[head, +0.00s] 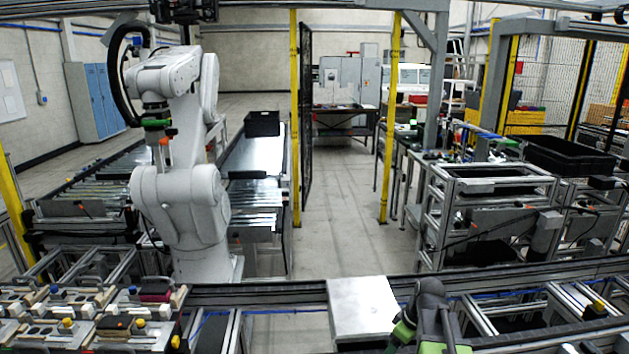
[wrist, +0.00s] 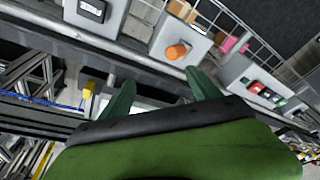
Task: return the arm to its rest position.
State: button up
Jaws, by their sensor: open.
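My gripper (wrist: 161,93) shows in the wrist view as two green fingers, spread apart with nothing held between them. Beyond the fingers is a grey fixture with an orange cylinder (wrist: 178,51) on it, apart from them. In the head view my arm, dark grey with green parts, stands at the bottom edge, right of a pale flat plate (head: 362,306). The fingertips cannot be made out clearly there.
Pallet fixtures (head: 62,342) with small coloured parts fill the lower left of the head view. A large white robot arm (head: 180,205) stands behind them. A conveyor rail crosses the front. A black crate (head: 568,157) is at the right. The middle floor is clear.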

jog(key=s+a+f+m+g+h+b, duration=0.1)
jog(key=s+a+f+m+h, duration=0.1)
jog(key=s+a+m, duration=0.5)
jog(key=shift+a+f+m+g+b, duration=0.35)
jog(key=shift+a+f, duration=0.2)
jog(key=shift+a, duration=1.95)
